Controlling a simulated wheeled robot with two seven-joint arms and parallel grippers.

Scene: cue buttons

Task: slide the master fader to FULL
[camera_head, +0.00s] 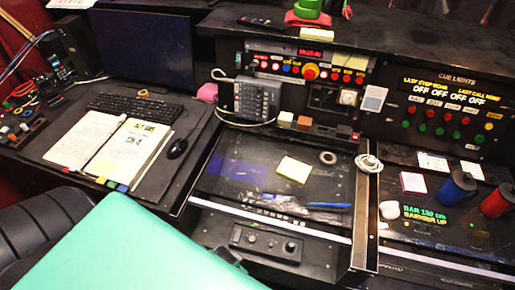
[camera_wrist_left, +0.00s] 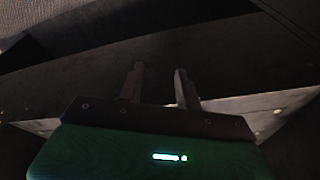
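I cannot pick out the master fader for certain. A small black control panel (camera_head: 265,243) with dark round knobs is set in the desk's front, low in the middle of the head view. A grey keypad unit (camera_head: 257,98) with a cable stands behind the middle desk surface. In the left wrist view my left gripper (camera_wrist_left: 157,84) has its two fingers apart with nothing between them, over dark, dim surfaces. It is not in the head view, so its place relative to the panels cannot be told. My right gripper is in neither view.
The cue lights panel (camera_head: 445,110) with red and green buttons is at right. A blue cup (camera_head: 456,188) and a red cup (camera_head: 497,201) stand below it. Keyboard (camera_head: 131,106), open script (camera_head: 122,150) and mouse (camera_head: 177,148) lie at left. A yellow note (camera_head: 294,169) lies mid-desk.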

